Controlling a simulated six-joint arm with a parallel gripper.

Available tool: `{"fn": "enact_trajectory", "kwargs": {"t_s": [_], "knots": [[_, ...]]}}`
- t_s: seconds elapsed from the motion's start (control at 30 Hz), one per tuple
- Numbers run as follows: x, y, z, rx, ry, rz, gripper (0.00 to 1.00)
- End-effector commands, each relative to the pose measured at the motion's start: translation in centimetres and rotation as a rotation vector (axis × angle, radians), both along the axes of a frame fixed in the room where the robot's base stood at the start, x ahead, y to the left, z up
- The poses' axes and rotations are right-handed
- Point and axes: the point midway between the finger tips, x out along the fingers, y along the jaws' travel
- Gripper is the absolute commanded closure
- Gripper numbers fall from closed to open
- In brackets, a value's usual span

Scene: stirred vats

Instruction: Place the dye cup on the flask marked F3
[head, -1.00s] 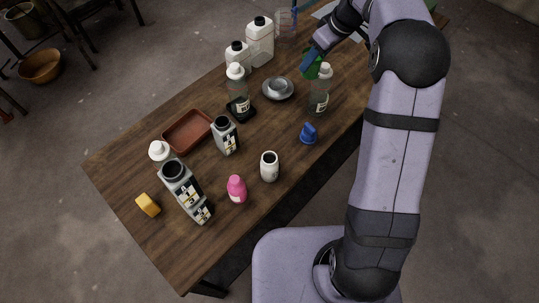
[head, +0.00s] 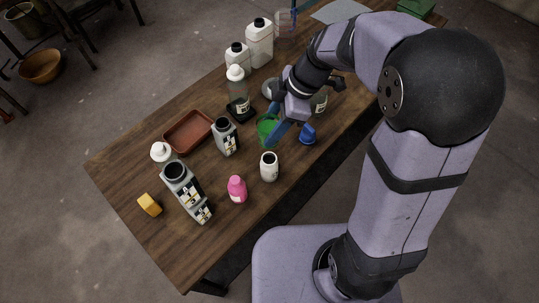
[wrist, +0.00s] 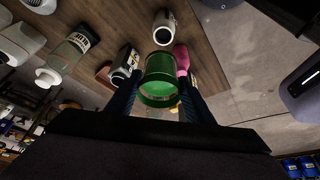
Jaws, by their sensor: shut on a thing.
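The green dye cup (head: 266,131) is held by my gripper (head: 277,128) above the table, right of a grey labelled flask. In the wrist view the cup (wrist: 160,80) sits between the two blue fingers of my gripper (wrist: 160,97). The grey flask (head: 226,138) has a dark open mouth and stands near the table's middle. Another open-mouthed flask (head: 176,176) stands at the front left, among several labelled containers. Their labels are too small to read, so I cannot tell which is F3.
A white jar (head: 269,168) and a pink bottle (head: 237,188) stand near the front edge. A brown tray (head: 188,132) and a yellow block (head: 150,205) lie left. A blue object (head: 308,135) is right of the cup. White jugs (head: 260,42) stand behind.

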Motion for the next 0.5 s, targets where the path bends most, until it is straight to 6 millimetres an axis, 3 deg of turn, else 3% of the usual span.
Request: {"fn": "enact_trajectory", "kwargs": {"t_s": [0.5], "knots": [[0.0, 0.0, -5.6, 0.0, 0.002, -0.002, 0.79]]}}
